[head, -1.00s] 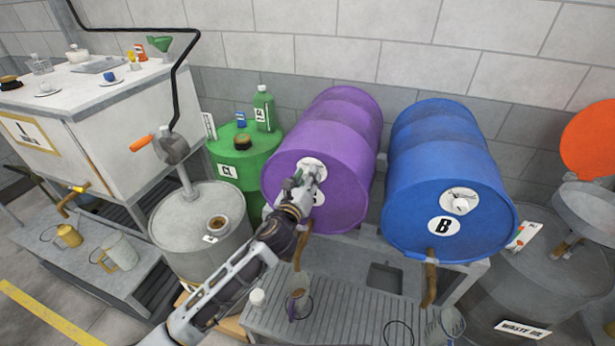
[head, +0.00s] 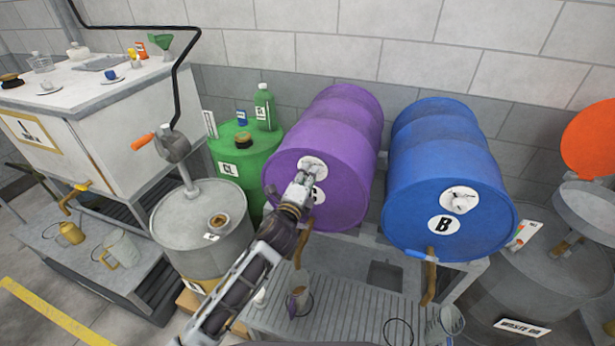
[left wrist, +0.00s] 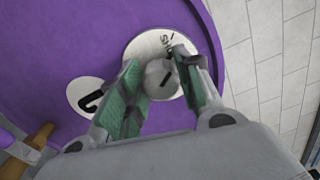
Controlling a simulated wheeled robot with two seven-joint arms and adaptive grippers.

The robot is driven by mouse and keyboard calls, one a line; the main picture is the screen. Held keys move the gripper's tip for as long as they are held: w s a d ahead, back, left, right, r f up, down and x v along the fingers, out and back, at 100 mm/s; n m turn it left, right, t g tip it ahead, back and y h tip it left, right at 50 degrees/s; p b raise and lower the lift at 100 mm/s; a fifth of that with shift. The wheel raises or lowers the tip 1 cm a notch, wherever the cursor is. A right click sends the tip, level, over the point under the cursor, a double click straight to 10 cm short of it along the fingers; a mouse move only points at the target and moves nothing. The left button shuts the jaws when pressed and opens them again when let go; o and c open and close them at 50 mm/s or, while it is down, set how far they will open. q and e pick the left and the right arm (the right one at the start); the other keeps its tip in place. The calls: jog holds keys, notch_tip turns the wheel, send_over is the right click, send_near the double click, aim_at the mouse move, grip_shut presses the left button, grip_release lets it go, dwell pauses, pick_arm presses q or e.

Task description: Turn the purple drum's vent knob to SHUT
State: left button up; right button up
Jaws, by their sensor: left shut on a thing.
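The purple drum (head: 335,135) lies on its side on a stand, its round end facing me. A white vent plate (head: 312,165) is near the top of that end. In the left wrist view, the pale round vent knob (left wrist: 160,80) sits on the white plate (left wrist: 148,45), with a short dark line on its face. Lettering that looks like SHUT (left wrist: 165,42) is just above the knob in that view. My left gripper (left wrist: 162,84) is shut on the knob, one green-padded finger on each side. In the head view, my left gripper (head: 304,180) covers much of the knob.
A blue drum (head: 445,170) with its own vent knob lies to the right. A green drum (head: 250,170) and a grey drum (head: 185,235) stand to the left. Below is a slatted grey bench (head: 340,310) with a jug (head: 299,295).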

pick_arm(q)
jog(key=shift+f+n, duration=0.1)
jog(key=shift+n, duration=1.1)
jog(key=o, duration=1)
jog(key=shift+o, duration=0.2)
jog(key=shift+s, duration=0.1)
jog(key=v, duration=1.1)
jog(key=shift+s, duration=0.35)
jog(key=shift+a, duration=0.15)
